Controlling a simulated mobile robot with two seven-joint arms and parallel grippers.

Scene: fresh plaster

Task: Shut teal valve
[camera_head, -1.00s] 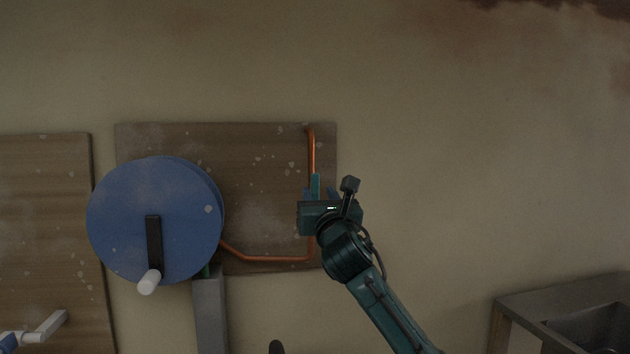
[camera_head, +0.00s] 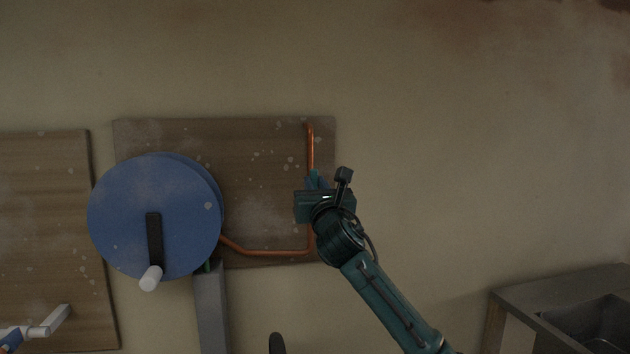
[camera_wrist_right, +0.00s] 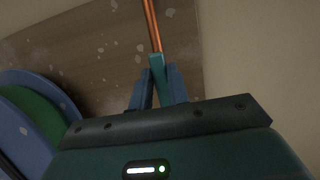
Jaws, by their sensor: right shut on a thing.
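The teal valve's handle (camera_head: 314,177) is a small teal bar at the copper pipe on the brown board. It also shows in the right wrist view (camera_wrist_right: 156,66). My right gripper (camera_head: 317,183) is in front of the pipe, its blue fingers shut on the teal handle from both sides. In the right wrist view the fingertips (camera_wrist_right: 160,74) close around the handle, and its tip sticks out past them. The valve body is hidden behind the fingers and gripper. My left gripper is not in view.
The copper pipe (camera_head: 310,145) runs down the board (camera_head: 260,150) and bends left behind a large blue reel (camera_head: 110,215) with a black crank and white knob. A white lever (camera_head: 50,322) is at lower left. A grey sink (camera_head: 560,290) stands at lower right. The wall right of the board is bare.

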